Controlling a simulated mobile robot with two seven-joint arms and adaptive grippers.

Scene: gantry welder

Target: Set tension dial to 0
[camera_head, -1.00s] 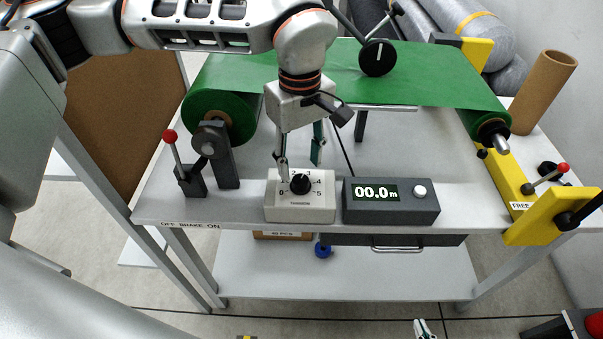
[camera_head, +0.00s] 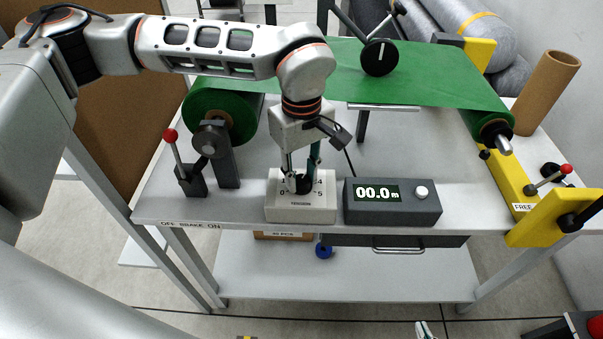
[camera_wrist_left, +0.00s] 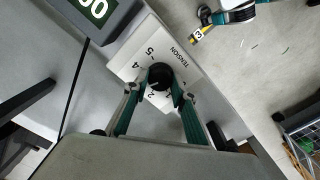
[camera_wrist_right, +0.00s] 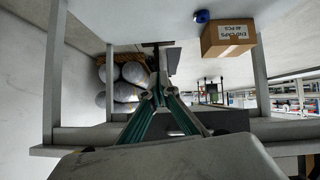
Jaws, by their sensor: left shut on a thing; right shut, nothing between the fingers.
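The tension dial is a black round knob (camera_wrist_left: 160,75) on a pale box (camera_head: 300,208) lettered TENSION, with numbers around the knob. My left gripper (camera_head: 302,186) comes down from above with its fingers on either side of the knob, shut on it. In the left wrist view the left gripper's fingertips (camera_wrist_left: 162,92) touch the knob's sides. The knob's pointer is hidden, so its setting cannot be read. My right gripper (camera_wrist_right: 158,92) is shut and empty, low in front of the table; its tip shows at the bottom edge of the head view (camera_head: 424,330).
A dark counter box (camera_head: 392,203) reading 00.0 m stands just right of the dial box. A red-knobbed brake lever (camera_head: 184,160) stands at the left. A green roll (camera_head: 222,105) and sheet lie behind. A yellow bracket (camera_head: 540,218) is at the right.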

